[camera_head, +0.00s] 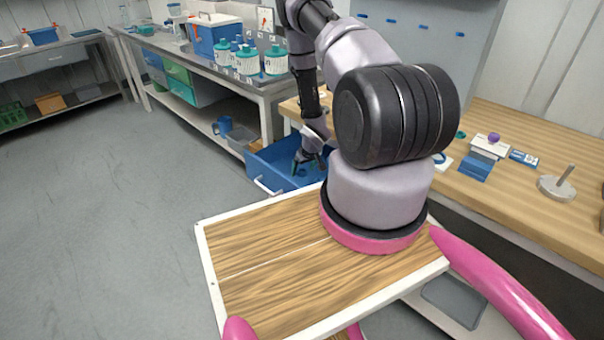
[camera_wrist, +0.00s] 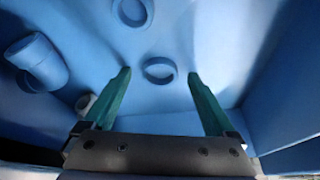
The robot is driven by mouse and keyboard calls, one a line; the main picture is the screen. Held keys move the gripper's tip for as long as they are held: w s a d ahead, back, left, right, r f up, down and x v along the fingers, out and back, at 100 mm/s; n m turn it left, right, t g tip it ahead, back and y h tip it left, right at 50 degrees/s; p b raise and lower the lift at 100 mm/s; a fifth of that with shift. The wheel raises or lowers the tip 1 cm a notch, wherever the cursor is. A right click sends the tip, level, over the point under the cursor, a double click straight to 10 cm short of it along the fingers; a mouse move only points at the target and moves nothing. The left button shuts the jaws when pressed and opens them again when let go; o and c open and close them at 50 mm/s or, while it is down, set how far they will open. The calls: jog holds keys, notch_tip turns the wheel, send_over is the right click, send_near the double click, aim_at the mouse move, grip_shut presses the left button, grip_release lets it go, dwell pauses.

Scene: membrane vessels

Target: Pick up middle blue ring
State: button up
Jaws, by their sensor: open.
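The middle blue ring (camera_wrist: 160,82) lies on the floor of a blue drawer (camera_head: 262,167), seen in the wrist view. My gripper (camera_wrist: 159,74) is open, with its two green fingers to the left and right of the ring in the picture and nothing between them that it holds. I cannot tell how far above the ring the fingertips are. A second blue ring (camera_wrist: 132,12) lies farther up at the picture's top edge. A larger blue hollow cylinder (camera_wrist: 38,62) lies at the left. In the head view my gripper (camera_head: 310,162) reaches down into the open drawer.
The drawer's walls rise close around my gripper. A grey piece (camera_wrist: 85,102) shows beside the left finger, partly hidden. A wooden bench (camera_head: 520,205) with small items stands at the right. A bench with bottles (camera_head: 247,60) stands behind the drawer. The floor at left is clear.

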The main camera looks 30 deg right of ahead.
jog(key=c, duration=1.4)
jog(key=shift+r, duration=0.1)
